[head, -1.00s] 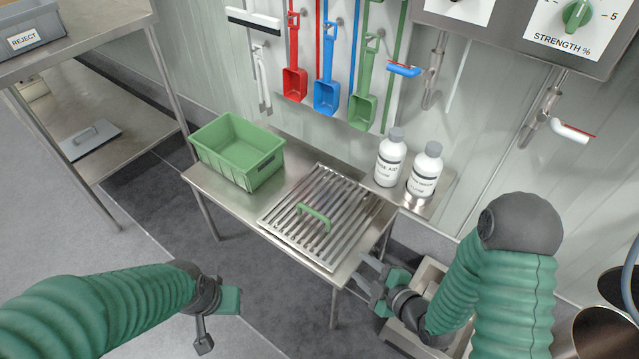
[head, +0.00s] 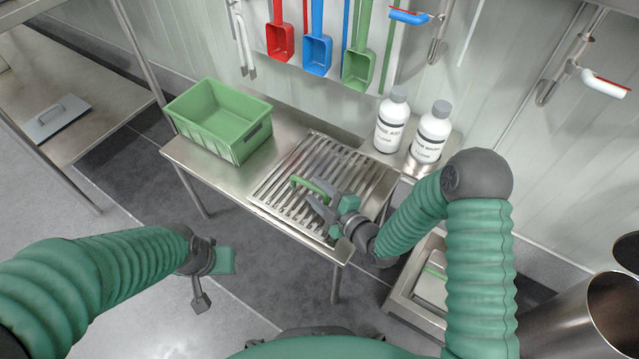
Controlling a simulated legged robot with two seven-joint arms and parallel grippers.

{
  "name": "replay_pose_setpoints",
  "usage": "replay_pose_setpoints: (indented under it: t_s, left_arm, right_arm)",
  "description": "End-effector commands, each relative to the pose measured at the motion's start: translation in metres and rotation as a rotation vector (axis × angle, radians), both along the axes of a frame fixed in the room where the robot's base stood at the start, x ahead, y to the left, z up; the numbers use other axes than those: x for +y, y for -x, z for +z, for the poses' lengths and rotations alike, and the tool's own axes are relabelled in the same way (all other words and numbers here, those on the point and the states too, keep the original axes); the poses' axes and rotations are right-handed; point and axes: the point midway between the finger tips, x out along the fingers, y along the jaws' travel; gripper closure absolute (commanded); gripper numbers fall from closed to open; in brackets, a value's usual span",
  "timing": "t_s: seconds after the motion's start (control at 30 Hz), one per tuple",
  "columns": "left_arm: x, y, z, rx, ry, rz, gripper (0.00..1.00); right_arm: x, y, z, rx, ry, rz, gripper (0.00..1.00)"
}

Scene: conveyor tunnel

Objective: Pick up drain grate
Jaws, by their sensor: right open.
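The drain grate (head: 282,192) is a slatted metal panel lying flat on the steel table, with a green arched handle (head: 308,184) on top. My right gripper (head: 318,203) is over the grate's right part, its fingers open and pointing left, close beside the handle. I cannot tell whether a finger touches the handle. My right gripper and wrist hide the grate's front right part. My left gripper (head: 213,279) hangs low at the left, away from the table and over the floor; its jaw opening is not clear.
A green bin (head: 219,121) stands on the table's left end. Two white bottles (head: 391,122) (head: 431,134) stand behind the grate at the right. Red, blue and green scoops (head: 318,54) hang on the wall. A steel shelf (head: 75,104) is at the left.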

Motion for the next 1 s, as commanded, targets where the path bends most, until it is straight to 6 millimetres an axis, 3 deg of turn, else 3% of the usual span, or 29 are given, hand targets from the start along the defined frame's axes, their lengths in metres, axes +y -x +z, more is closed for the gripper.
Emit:
replay_pose_setpoints:
  t_s: [0.1,0.23,0.47,0.77,1.0]
  left_arm:
    - [0.0,0.0,-0.02,0.0,0.0,0.0,0.59]
    - [0.0,0.0,-0.023,0.0,0.0,0.0,0.59]
    - [0.0,0.0,-0.021,0.0,0.0,0.0,0.59]
    - [0.0,0.0,-0.021,0.0,0.0,0.0,0.59]
    - [0.0,0.0,-0.021,0.0,0.0,0.0,0.59]
  right_arm:
    - [0.017,-0.017,-0.009,-0.004,-0.002,0.001,0.59]
    - [0.025,-0.03,-0.009,-0.001,0.0,-0.001,0.59]
    - [0.026,-0.031,-0.008,0.0,0.0,-0.001,0.6]
    - [0.026,-0.031,-0.008,0.001,0.001,0.0,0.99]
    - [0.026,-0.031,-0.009,0.002,0.0,0.0,1.0]
